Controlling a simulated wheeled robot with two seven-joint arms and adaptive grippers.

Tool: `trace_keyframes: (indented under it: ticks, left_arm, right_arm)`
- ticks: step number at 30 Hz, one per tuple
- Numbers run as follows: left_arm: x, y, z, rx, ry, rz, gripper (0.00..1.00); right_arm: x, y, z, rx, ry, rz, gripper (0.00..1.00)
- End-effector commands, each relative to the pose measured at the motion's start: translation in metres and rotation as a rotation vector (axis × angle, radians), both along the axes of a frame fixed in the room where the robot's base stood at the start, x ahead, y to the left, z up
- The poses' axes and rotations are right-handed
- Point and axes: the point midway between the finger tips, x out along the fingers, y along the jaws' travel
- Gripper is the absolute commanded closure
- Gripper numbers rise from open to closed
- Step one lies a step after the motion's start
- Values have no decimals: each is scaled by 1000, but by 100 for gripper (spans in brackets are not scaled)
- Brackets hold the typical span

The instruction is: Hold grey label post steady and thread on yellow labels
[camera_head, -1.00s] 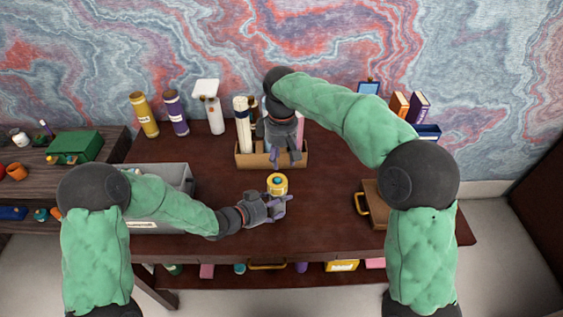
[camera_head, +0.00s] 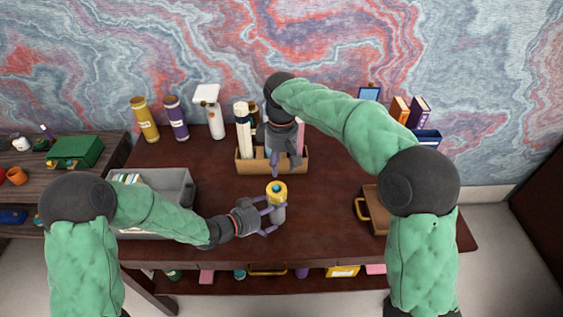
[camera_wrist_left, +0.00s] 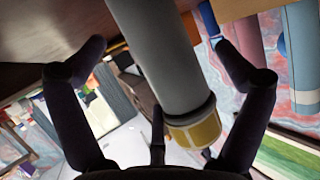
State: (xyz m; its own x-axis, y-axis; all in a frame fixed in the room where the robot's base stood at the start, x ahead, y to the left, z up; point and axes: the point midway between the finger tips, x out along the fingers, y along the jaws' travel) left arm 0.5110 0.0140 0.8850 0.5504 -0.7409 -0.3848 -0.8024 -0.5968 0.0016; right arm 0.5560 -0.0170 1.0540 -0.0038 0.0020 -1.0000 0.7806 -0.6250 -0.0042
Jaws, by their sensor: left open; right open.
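The grey label post (camera_head: 278,214) stands upright on the desk, with one yellow label (camera_head: 277,197) around its top end. My left gripper (camera_head: 269,218) is open, with its fingers on either side of the post. In the left wrist view the grey post (camera_wrist_left: 160,60) runs between the spread fingers, with gaps beside it, and the yellow label (camera_wrist_left: 195,131) shows at its lower end. My right gripper (camera_head: 275,165) is open and empty, pointing down over the wooden organiser, behind the post. Its fingers overlap in the head view. No loose yellow label is clearly visible.
A grey bin (camera_head: 178,184) stands at the left and a brown case (camera_head: 376,208) at the right. Bottles and books line the back. The desk between post and case is clear.

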Motion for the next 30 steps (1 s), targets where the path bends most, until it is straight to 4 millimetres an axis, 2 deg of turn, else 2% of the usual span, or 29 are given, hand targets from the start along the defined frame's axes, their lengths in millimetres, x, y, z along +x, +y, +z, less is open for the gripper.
trace_keyframes:
  ticks: [9,15,25,30]
  left_arm:
    - [-34,48,24,2,-1,6,1]
    - [-48,66,33,1,0,4,1]
    - [-54,71,39,1,2,0,1]
    - [-53,71,63,0,1,1,1]
  right_arm:
    - [0,0,0,0,0,0,54]
    - [0,0,0,0,0,0,54]
    - [0,0,2,0,0,0,54]
    - [0,0,27,0,0,0,54]
